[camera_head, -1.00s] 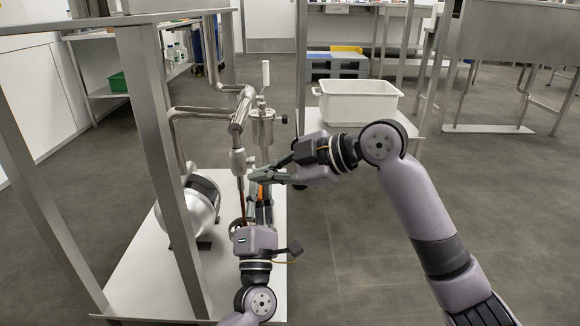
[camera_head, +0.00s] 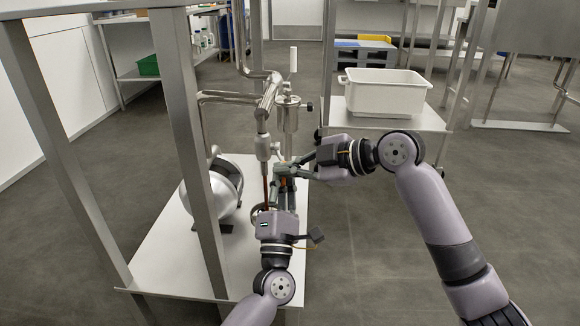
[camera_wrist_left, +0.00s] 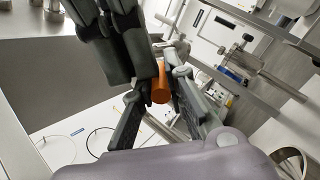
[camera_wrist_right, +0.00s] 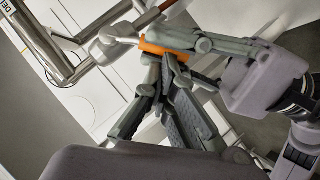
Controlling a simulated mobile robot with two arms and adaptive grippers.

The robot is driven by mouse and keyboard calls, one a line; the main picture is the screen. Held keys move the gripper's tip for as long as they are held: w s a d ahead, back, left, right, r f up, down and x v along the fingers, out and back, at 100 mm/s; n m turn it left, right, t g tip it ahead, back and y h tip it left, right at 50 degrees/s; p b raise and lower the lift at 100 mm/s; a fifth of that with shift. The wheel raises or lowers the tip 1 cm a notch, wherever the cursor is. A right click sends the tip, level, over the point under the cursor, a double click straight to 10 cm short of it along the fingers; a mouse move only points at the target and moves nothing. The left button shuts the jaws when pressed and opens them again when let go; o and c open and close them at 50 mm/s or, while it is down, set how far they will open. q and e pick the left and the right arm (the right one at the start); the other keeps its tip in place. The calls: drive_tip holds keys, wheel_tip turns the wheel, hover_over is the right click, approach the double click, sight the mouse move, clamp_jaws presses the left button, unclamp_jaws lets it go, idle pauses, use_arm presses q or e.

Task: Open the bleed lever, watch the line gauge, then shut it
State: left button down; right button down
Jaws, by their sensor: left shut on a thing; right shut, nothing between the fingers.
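The orange lever (camera_head: 283,184) shows only as a small patch between my grippers by the pipework. It is clearer in the left wrist view (camera_wrist_left: 160,84) and the right wrist view (camera_wrist_right: 160,50). My left gripper (camera_head: 285,182) reaches up from below and is shut on the orange lever. My right gripper (camera_head: 284,171) comes in from the right, close above the left fingers. Its fingers, meeting at their tips in the right wrist view (camera_wrist_right: 172,62), are shut and empty beside the lever. I cannot make out a gauge face; the grippers cover part of the line.
Steel pipework (camera_head: 264,105) and a lidded steel vessel (camera_head: 290,112) stand just beyond the grippers. A frame post (camera_head: 190,140) and a rounded steel tank (camera_head: 212,190) are to the left. A white bin (camera_head: 385,93) sits on a shelf at right. The floor at right is clear.

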use_arm(q)
drive_tip(key=shift+d+f, duration=0.1)
drive_tip(key=shift+d, duration=0.1)
use_arm(e)
drive_tip(key=shift+f, duration=0.3)
